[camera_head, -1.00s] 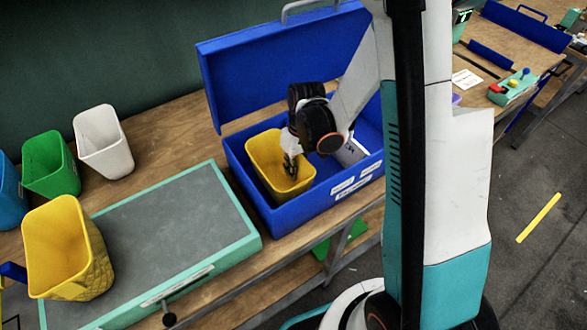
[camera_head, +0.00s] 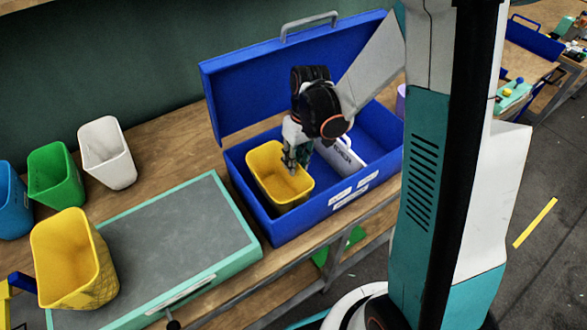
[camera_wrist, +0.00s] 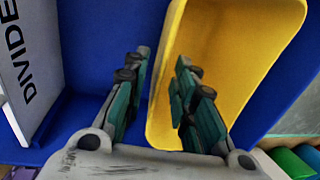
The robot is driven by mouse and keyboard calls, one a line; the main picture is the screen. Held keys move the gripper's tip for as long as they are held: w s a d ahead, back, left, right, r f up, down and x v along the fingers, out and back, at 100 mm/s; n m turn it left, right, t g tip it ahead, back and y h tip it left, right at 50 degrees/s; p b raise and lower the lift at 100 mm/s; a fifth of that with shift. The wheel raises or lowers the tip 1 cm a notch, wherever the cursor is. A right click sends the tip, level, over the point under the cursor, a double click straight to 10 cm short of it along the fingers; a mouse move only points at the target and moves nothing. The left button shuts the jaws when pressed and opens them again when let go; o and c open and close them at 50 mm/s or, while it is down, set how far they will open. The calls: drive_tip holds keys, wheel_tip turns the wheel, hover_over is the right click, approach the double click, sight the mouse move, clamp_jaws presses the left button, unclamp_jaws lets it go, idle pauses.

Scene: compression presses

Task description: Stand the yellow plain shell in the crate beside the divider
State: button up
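The yellow plain shell (camera_head: 263,157) stands upright, mouth up, in the left part of the open blue crate (camera_head: 330,205). The white divider (camera_head: 346,157) stands in the crate to its right, with a gap between them. In the wrist view the shell (camera_wrist: 245,50) is on the right and the lettered divider (camera_wrist: 30,75) on the left. My gripper (camera_head: 290,168) is at the shell's divider-side rim. In the wrist view its fingers (camera_wrist: 160,88) are apart, with the shell's near rim passing between them. The shell's base is hidden by the crate's front wall.
A second yellow shell (camera_head: 75,260), with a quilted surface, stands on the grey-topped teal-edged board (camera_head: 170,230). White (camera_head: 107,153), green (camera_head: 55,175) and blue (camera_head: 14,200) shells stand on the bench at left. The crate's raised blue lid (camera_head: 240,95) is behind my gripper.

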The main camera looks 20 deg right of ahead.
drive_tip(key=s+r+m+t, duration=0.1)
drive_tip(key=s+r+t, duration=0.3)
drive_tip(key=r, duration=1.1)
drive_tip(key=s+r+m+t+h, duration=0.1)
drive_tip(key=s+r+t, duration=0.2)
drive_tip(key=s+r, duration=0.4)
drive_tip(key=shift+s+m+t+h+p, duration=0.3)
drive_tip(key=shift+s+m+p, duration=0.15)
drive_tip(key=shift+s, duration=1.05)
drive_tip(key=shift+d+f, duration=0.1)
